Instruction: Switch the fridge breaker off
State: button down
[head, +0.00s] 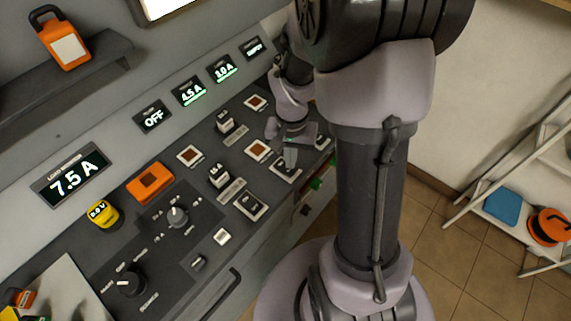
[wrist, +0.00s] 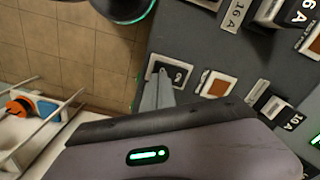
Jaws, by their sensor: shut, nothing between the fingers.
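My gripper (head: 290,160) is shut and empty, with its fingertips down at a dark switch in a pale frame (head: 281,174) on the sloping panel. In the wrist view, the shut fingertips (wrist: 163,76) are at the dark face of that switch (wrist: 178,74), partly covering it. I cannot tell whether they touch it or which way it is set. Breakers with dark levers stand on the panel, one (head: 219,176) left of my gripper and another (head: 225,121) farther up. The wrist view shows a breaker marked 10A (wrist: 273,106). No fridge label is legible.
Displays reading OFF (head: 152,117), 4.5 A (head: 189,92) and 3.0 A (head: 223,69) line the upper panel. The load monitor (head: 72,179) reads 7.5 A. An orange-framed switch (head: 150,183) and a rotary knob (head: 178,216) are at left.

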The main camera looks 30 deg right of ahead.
jog(key=shift+f+b, duration=0.85)
jog(key=shift+f, duration=0.15)
dwell(0.4)
jog(key=shift+r, duration=0.1)
notch_tip(320, 180, up, 7)
jog(key=p, duration=0.5)
jog(key=shift+p, duration=0.4)
